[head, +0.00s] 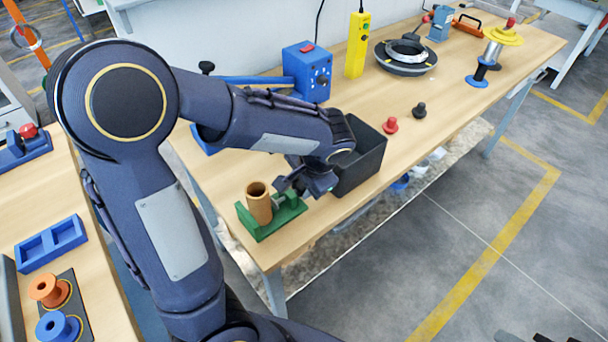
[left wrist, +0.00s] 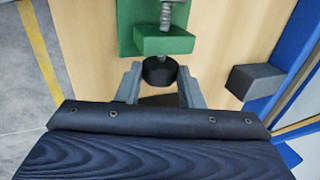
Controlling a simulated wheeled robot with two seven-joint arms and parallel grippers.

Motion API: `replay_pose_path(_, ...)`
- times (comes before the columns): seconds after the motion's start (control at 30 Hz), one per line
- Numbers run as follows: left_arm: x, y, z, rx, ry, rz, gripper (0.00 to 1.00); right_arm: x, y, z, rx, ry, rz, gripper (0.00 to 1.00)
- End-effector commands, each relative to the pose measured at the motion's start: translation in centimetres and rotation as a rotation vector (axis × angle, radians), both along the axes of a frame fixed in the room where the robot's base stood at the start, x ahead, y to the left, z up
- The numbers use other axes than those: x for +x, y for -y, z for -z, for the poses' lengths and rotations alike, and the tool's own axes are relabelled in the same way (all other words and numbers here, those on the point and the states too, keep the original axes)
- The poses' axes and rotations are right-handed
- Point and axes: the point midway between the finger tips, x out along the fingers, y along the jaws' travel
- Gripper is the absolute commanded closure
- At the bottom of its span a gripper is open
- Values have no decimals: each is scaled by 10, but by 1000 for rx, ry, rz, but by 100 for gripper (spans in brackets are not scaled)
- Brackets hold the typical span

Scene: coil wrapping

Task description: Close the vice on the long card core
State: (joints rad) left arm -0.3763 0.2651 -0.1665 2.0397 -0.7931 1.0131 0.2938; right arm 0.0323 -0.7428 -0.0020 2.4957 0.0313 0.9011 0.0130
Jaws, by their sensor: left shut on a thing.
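The long card core (head: 259,206), a brown tube, stands upright in the green vice (head: 245,222) near the front left corner of the bench. Whether both jaws touch the core I cannot tell. My left gripper (head: 288,186) is at the right end of the vice. In the left wrist view the vice (left wrist: 165,42) is at the top, with its grey screw (left wrist: 166,14) and a black knob (left wrist: 160,71). The fingers of my left gripper (left wrist: 158,82) are on either side of this knob, shut on it. The core is out of the wrist view. My right gripper is not seen.
A dark open bin (head: 372,165) stands just right of my left gripper. Red (head: 390,125) and black (head: 419,110) knobbed pieces lie beyond it. A blue box (head: 308,72) and yellow unit (head: 357,45) stand at the back. The bench's front edge is close to the vice.

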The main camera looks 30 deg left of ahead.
Motion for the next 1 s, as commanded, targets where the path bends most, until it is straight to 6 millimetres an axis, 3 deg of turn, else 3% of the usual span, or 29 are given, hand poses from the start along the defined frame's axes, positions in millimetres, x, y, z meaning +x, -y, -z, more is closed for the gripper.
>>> replay_pose_path(0.07,0,-3,-5,-44,-22,-4,81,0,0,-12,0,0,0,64)
replay_pose_path(0.37,1,-2,-1,-66,-27,2,81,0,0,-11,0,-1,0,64)
replay_pose_path(0.63,3,-10,-8,-279,-118,-10,81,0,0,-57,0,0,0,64)
replay_pose_path(1.0,5,-9,-2,-359,-146,3,81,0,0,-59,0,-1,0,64)
